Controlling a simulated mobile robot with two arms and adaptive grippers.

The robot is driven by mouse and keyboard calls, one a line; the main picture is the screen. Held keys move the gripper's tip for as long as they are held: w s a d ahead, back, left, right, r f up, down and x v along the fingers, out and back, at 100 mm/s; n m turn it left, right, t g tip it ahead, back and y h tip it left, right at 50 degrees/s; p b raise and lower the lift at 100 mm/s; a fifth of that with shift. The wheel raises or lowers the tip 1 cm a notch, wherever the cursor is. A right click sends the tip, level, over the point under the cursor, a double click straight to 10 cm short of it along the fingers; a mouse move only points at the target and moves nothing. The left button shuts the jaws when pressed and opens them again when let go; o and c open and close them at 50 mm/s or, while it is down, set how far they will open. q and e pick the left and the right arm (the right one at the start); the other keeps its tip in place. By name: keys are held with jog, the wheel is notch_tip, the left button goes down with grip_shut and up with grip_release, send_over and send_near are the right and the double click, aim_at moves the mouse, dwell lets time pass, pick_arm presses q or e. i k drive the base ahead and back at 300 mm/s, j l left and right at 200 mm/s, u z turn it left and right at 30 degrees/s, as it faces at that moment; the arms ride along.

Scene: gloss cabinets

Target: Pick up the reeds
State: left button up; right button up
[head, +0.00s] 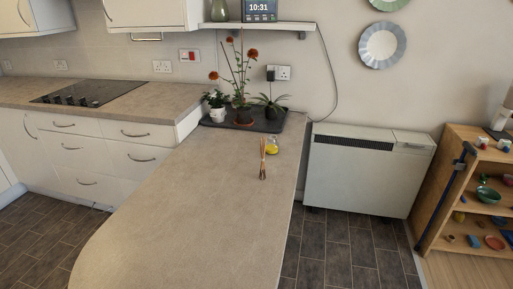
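A thin bundle of brown reeds (263,160) is at the far part of the counter (190,220), left of its right edge. The reeds look close together, with their lower end the darker one. I cannot tell whether they lie flat or stand. A small yellow object (271,148) is just right of and behind them, possibly touching. Neither of my grippers is in view.
A dark tray (276,127) with potted plants (216,104) stands behind the reeds against the wall. The near counter is clear. A white heater (362,170) and a wooden shelf (450,160) with small items stand right. A dark hob (90,92) is left.

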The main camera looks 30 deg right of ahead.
aim_at(262, 156)
jog(key=k+z, duration=0.1)
jog(key=z, duration=0.9)
jog(key=i+l, duration=0.1)
jog(key=l, duration=0.2)
